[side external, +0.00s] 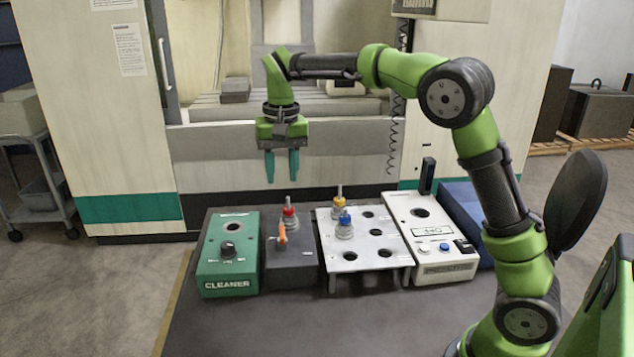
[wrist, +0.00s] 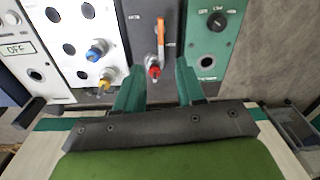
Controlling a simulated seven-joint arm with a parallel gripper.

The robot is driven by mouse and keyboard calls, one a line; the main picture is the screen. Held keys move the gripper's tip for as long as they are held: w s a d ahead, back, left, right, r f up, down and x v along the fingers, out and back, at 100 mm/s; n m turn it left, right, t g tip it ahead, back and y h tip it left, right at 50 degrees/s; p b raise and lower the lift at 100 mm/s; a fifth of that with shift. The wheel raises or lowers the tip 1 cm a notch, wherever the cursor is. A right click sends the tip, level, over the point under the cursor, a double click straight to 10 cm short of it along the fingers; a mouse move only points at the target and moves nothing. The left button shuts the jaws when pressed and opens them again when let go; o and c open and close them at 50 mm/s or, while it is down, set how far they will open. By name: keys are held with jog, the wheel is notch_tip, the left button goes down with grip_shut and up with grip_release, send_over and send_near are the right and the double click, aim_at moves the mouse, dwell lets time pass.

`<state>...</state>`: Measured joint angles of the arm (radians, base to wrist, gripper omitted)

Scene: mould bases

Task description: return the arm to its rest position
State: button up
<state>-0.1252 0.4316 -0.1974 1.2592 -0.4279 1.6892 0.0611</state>
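My gripper (side external: 282,165) hangs above the back edge of the table in the side view, its two teal fingers pointing down and apart. Nothing is between the fingers. In the wrist view the open fingers (wrist: 160,90) reach in from below. My green and black arm extends from the right side of the table, raised and bent over the work. The gripper is well above the devices and touches nothing.
A green cleaner box (side external: 228,275), a dark block (side external: 292,268) with a red-collared holder (side external: 290,215) and orange lever (side external: 281,236), a white rack (side external: 345,262) with yellow (side external: 339,203) and blue (side external: 345,224) holders, and a white device (side external: 425,225) stand on the table. A machine rises behind.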

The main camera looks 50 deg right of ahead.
jog(key=s+a+n+t+y, duration=0.2)
jog(key=s+t, duration=0.4)
jog(key=s, duration=1.8)
jog(key=shift+a+f+n+t, duration=0.2)
jog(key=shift+a+n+t, duration=0.1)
jog(key=shift+a+n, duration=0.5)
jog(key=shift+o, duration=0.3)
